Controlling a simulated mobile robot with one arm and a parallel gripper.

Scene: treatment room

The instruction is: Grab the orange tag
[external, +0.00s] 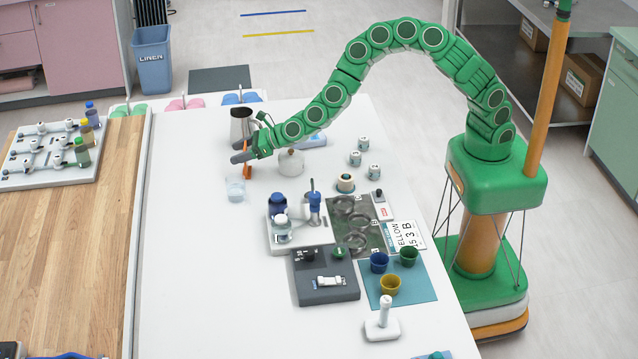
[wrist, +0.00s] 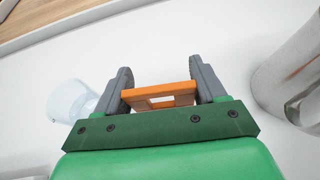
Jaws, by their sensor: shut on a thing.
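The orange tag (wrist: 152,94) is a flat orange piece with a rectangular opening, held between the two grey fingers of my gripper (wrist: 165,88) in the wrist view. In the external view the orange tag (external: 248,172) hangs at my gripper (external: 246,155), over the far left part of the white table. My gripper is shut on the tag. Whether the tag's lower end touches the table I cannot tell.
A metal jug (external: 242,128) stands just behind my gripper, and a clear cup (external: 236,189) just in front. A round white pot (external: 291,162) is to the right. Bottles, trays and coloured cups crowd the table's right middle. The white table's left front (external: 200,280) is clear.

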